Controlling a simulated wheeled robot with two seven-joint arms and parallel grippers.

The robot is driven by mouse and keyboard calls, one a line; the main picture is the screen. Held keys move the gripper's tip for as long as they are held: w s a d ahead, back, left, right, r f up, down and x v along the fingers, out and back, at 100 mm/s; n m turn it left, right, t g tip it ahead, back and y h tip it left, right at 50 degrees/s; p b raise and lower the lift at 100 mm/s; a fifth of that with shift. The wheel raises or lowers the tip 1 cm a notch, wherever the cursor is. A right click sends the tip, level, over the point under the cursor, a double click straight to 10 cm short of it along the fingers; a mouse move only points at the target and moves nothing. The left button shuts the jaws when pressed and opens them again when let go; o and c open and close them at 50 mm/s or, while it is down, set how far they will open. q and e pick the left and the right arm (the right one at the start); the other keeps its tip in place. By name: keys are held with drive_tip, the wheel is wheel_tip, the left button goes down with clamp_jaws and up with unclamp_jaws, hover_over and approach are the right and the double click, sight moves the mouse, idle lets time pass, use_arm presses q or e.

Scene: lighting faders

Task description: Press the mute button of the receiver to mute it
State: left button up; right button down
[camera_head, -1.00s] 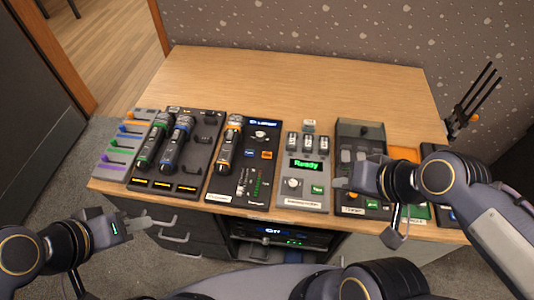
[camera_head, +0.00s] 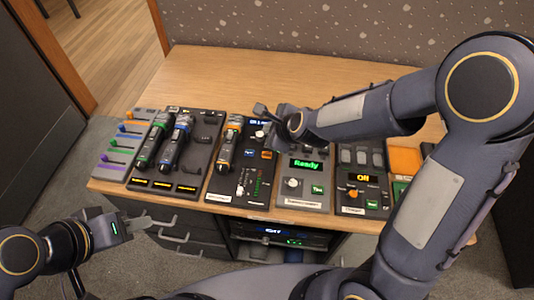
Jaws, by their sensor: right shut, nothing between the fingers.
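The receiver is most likely the dark panel (camera_head: 225,187) holding one microphone (camera_head: 229,145), with a blue button (camera_head: 249,154), an orange button (camera_head: 267,155), a knob and a green level meter. The button labels are too small to read, so I cannot tell which is mute. My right gripper (camera_head: 261,111) is shut and empty, over the top right of this panel, beyond the buttons. It partly hides the panel's lit display. My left gripper (camera_head: 140,223) is at the lower left, in front of the drawers and apart from the panels; its finger gap is unclear.
A panel reading "Ready" (camera_head: 305,164) and one reading "Off" (camera_head: 362,178) stand to the right. A microphone dock (camera_head: 190,190) and a fader panel (camera_head: 112,165) stand to the left. My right arm covers the right side. The wooden desk (camera_head: 250,75) is clear behind.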

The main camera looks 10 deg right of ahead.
sight(269, 157)
idle(0.3)
wheel_tip(269, 157, down, 9)
drive_tip(key=b, duration=0.8)
drive_tip(key=shift+r, duration=0.1)
idle(1.6)
drive_tip(key=shift+f+b, duration=0.4)
drive_tip(key=shift+b, duration=0.2)
drive_tip(key=shift+f+b, duration=0.35)
drive_tip(key=shift+r, duration=0.1)
idle(0.5)
drive_tip(key=shift+r+p, duration=0.7)
drive_tip(key=shift+p, duration=0.05)
